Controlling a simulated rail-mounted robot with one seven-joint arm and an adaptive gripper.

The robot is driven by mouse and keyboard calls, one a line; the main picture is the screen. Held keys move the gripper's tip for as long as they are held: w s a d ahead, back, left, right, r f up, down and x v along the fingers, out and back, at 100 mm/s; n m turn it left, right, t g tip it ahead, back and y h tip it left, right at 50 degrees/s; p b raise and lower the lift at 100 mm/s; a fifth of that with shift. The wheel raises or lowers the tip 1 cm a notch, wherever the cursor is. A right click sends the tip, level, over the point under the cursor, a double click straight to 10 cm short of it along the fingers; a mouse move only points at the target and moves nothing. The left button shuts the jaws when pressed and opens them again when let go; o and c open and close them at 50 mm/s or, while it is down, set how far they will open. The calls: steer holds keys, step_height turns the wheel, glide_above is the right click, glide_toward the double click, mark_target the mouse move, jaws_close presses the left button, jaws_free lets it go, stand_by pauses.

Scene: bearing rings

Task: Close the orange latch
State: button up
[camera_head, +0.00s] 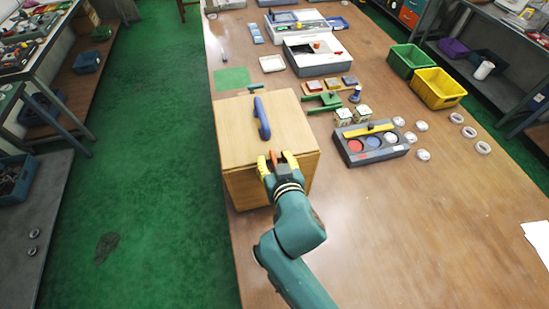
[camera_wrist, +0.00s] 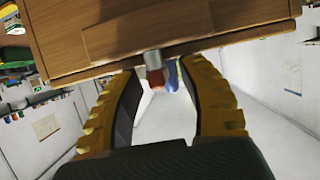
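The orange latch (camera_head: 273,157) is at the near top edge of the wooden box (camera_head: 235,150). In the wrist view the latch (camera_wrist: 155,78) sticks out past the box edge on a grey mount. My gripper (camera_head: 277,163) is at that edge, its yellow fingers apart. In the wrist view one finger of my gripper (camera_wrist: 165,85) is on each side of the latch, with visible gaps. I cannot tell whether either finger touches the box. A blue handle (camera_head: 262,118) stands on the box lid and shows behind the latch in the wrist view (camera_wrist: 172,76).
The box stands near the left edge of the brown table (camera_head: 420,240). A green mat (camera_head: 231,78) lies behind.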

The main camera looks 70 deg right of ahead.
steer(key=shift+r, duration=0.1)
steer(key=v, duration=1.2)
steer(key=shift+w+a, duration=0.15)
